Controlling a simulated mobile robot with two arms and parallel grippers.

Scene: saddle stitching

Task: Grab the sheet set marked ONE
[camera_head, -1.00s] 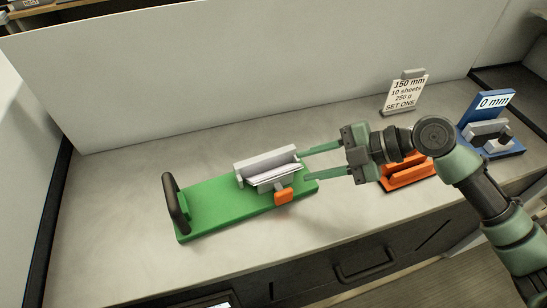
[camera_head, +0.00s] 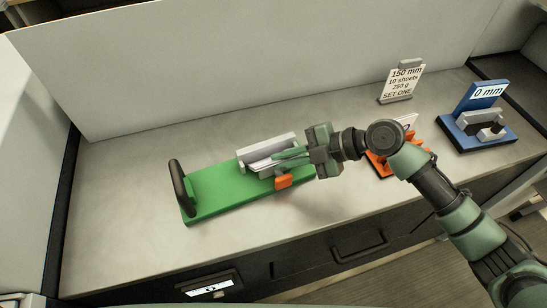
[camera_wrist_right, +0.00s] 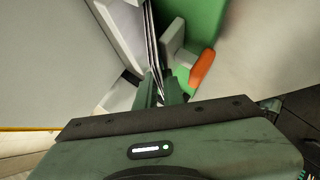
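A white folded sheet set (camera_head: 262,164) sits in the grey cradle (camera_head: 266,150) on the green base (camera_head: 225,191). No marking on these sheets is readable. My right gripper (camera_head: 280,156) reaches in from the right at the cradle. In the right wrist view, its two fingers (camera_wrist_right: 161,90) are close together with the thin edges of the sheets (camera_wrist_right: 152,45) between them. A sign (camera_head: 403,82) at the back right reads 150 mm, 10 sheets, 250 g, SET ONE. My left gripper is not in view.
The green base has a dark handle (camera_head: 180,187) at left and an orange knob (camera_head: 283,182) in front. An orange holder (camera_head: 381,164) is partly hidden behind my right arm. A blue device (camera_head: 480,138) marked 0 mm stands at right. The counter's left part is clear.

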